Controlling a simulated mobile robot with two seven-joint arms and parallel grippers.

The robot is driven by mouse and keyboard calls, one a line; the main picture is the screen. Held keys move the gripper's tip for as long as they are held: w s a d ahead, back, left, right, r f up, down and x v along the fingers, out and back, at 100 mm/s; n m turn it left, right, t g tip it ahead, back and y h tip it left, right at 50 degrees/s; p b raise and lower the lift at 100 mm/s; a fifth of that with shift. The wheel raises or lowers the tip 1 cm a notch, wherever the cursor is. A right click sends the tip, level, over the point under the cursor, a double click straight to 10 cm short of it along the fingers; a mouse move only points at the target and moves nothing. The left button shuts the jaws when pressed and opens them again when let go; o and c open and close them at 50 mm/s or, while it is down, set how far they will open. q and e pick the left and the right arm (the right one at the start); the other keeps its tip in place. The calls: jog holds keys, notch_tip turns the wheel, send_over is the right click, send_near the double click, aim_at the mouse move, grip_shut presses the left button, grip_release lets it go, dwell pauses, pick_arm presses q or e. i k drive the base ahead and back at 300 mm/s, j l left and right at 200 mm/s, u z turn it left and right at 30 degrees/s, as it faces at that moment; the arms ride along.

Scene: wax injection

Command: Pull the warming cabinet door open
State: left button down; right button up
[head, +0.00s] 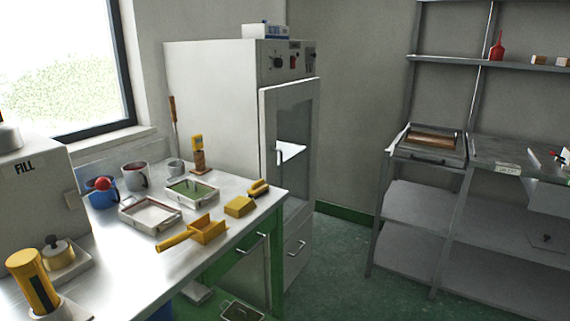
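The warming cabinet (210,95) is a tall white unit against the back wall, beyond the bench. Its door (268,120) has a white frame and a glass pane (297,120). The door looks shut against the cabinet front; a small gap cannot be ruled out. A slim vertical handle (278,182) is on the door's left side, partly hard to make out. A bright white patch shows at the pane. Neither of my grippers is in view, and nothing is seen touching the door.
A metal-topped green bench (190,240) stands in front and left of the cabinet, carrying trays, mugs and a yellow scoop (205,231). A drawer front (297,250) is below the door. Grey shelving (430,205) stands at right. Green floor (335,265) between them is clear.

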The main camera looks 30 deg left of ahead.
aim_at(273, 99)
jog(key=i+l+u, duration=0.1)
jog(key=i+u, duration=0.4)
jog(key=i+l+u, duration=0.3)
jog(key=u, duration=0.15)
jog(key=i+l+u, duration=0.25)
jog(key=u, duration=0.2)
jog(key=i+l+u, duration=0.2)
jog(key=l+u, duration=0.25)
jog(key=i+l+u, duration=0.15)
jog(key=u, duration=0.3)
jog(key=l+u, duration=0.5)
jog(key=i+l, duration=0.05)
